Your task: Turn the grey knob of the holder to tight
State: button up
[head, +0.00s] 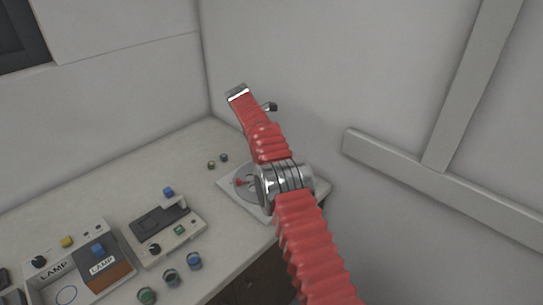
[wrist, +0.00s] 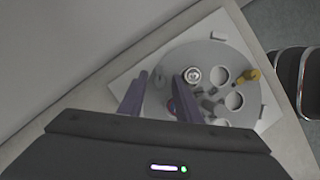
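The holder is a round grey disc (wrist: 205,52) on a pale square plate (wrist: 130,88), with round openings, a silver ring-shaped piece (wrist: 193,75) and a yellow-brown peg (wrist: 247,79). Small grey knob-like parts (wrist: 208,103) stand near its middle; which one is the grey knob, and its setting, I cannot tell. In the wrist view my gripper (wrist: 160,76) is open, its two dark fingers apart with nothing seen between them, over the holder's left side. The right finger partly hides a red and blue part. In the head view my arm covers much of the holder plate (head: 228,184).
A grey device (head: 190,236) and a lamp box (head: 45,270) stand on the bench (head: 110,180) to the left. Several small coloured cups or knobs (head: 171,277) are near them. Walls close off the back and right. Dark rounded objects (wrist: 290,75) show beyond the bench edge.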

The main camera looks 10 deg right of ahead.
jog(key=shift+r, duration=0.35)
jog(key=shift+c, duration=0.6)
jog(key=s+d+r+m+t+y, duration=0.1)
jog(key=s+r+m, duration=0.2)
jog(key=s+r, duration=0.5)
jog(key=s+r+m+t+y, duration=0.1)
jog(key=s+r+m, duration=0.25)
jog(key=r, duration=0.75)
jog(key=s+r+m+t+y, duration=0.1)
jog(key=s+r+m+t, duration=0.3)
jog(key=s, duration=1.1)
jog(key=s+f+m, duration=0.3)
jog(key=s, duration=0.8)
jog(key=s+f+m+y, duration=0.1)
jog(key=s+f+m, duration=0.2)
jog(key=s, duration=0.8)
jog(key=shift+s+f, duration=0.15)
jog(key=shift+s, duration=0.15)
